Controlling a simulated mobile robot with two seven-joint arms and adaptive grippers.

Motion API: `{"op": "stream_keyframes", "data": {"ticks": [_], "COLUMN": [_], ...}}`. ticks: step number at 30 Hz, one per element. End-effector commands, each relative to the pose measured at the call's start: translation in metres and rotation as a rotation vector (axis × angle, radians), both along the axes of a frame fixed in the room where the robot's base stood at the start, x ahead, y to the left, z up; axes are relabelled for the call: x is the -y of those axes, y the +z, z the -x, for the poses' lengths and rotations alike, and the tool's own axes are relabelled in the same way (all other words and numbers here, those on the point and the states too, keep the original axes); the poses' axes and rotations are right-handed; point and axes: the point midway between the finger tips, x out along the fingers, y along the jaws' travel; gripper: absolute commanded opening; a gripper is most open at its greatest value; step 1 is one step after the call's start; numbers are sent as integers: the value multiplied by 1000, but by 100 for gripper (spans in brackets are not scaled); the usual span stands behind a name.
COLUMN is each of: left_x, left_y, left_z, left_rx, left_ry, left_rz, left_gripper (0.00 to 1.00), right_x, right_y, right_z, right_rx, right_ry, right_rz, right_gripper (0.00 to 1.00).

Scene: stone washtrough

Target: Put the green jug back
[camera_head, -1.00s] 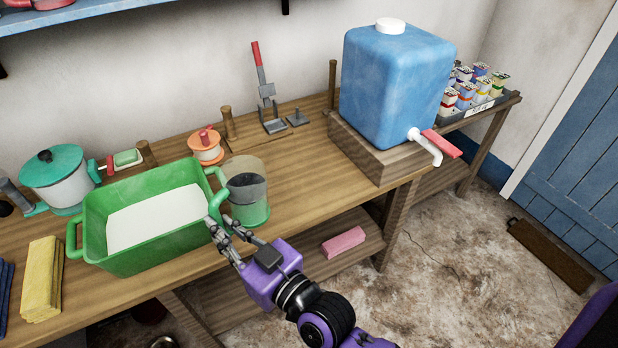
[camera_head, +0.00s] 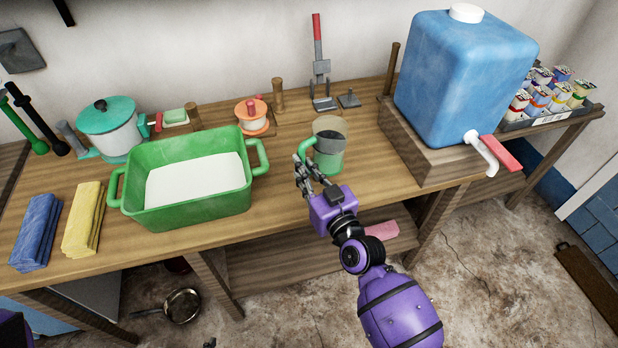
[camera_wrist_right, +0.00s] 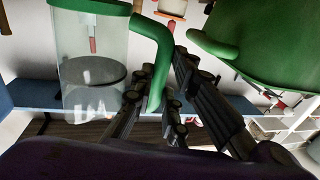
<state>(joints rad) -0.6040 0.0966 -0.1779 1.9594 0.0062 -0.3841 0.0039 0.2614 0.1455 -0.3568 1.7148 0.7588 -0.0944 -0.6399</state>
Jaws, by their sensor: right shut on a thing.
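The green jug (camera_head: 329,148) has clear walls, a green base and a green handle, with something dark showing inside. It is at the right of the green tub (camera_head: 190,205), over the wooden bench, apart from the tub's right handle. I cannot tell whether its base touches the bench. My right gripper (camera_head: 312,172) is at the jug's near left side, shut on its handle. In the right wrist view the jug (camera_wrist_right: 90,60) appears upside down, its handle (camera_wrist_right: 157,50) between my fingers (camera_wrist_right: 168,105).
A blue water tank (camera_head: 465,80) with a tap (camera_head: 482,152) stands on a wooden block at the right. An orange-topped pot (camera_head: 252,117) and a grey press with a red handle (camera_head: 320,70) stand behind. Bare bench lies between the jug and the tank block.

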Motion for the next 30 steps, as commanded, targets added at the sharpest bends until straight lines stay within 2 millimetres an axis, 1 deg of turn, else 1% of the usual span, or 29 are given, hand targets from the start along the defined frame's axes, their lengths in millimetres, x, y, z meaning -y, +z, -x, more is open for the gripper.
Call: {"op": "stream_keyframes", "data": {"ticks": [1, 5, 9, 11, 15, 17, 24, 29, 30], "left_x": [0, 0, 0, 0, -2, -4, -6, -6, -6], "left_y": [-7, -7, -3, -4, -16, -19, -16, -19, -19], "left_z": [3, -4, -13, -12, -4, -2, -4, -2, -2], "left_rx": [-8, 5, 26, 26, 9, 6, 12, 8, 9], "left_ry": [1, 6, 15, 17, 19, 20, 18, 16, 16], "left_rz": [-1, -1, 4, 4, -2, -5, -9, -9, -9], "left_gripper": [40, 40, 40, 40, 40, 40, 40, 40, 40], "right_x": [0, 2, 3, 3, 3, 4, 4, 4, 3], "right_y": [-16, -27, -31, -36, -59, -66, -63, -69, -70], "right_z": [-6, -17, -23, -26, -26, -26, -27, -26, -26], "right_rx": [-6, -4, -1, -2, -5, -6, 1, 0, -1], "right_ry": [3, 2, 2, 2, 3, 2, 1, 1, 1], "right_rz": [3, 1, -2, 0, 1, 2, -3, -1, 0], "right_gripper": [0, 0, 0, 0, 0, 0, 0, 0, 15]}}
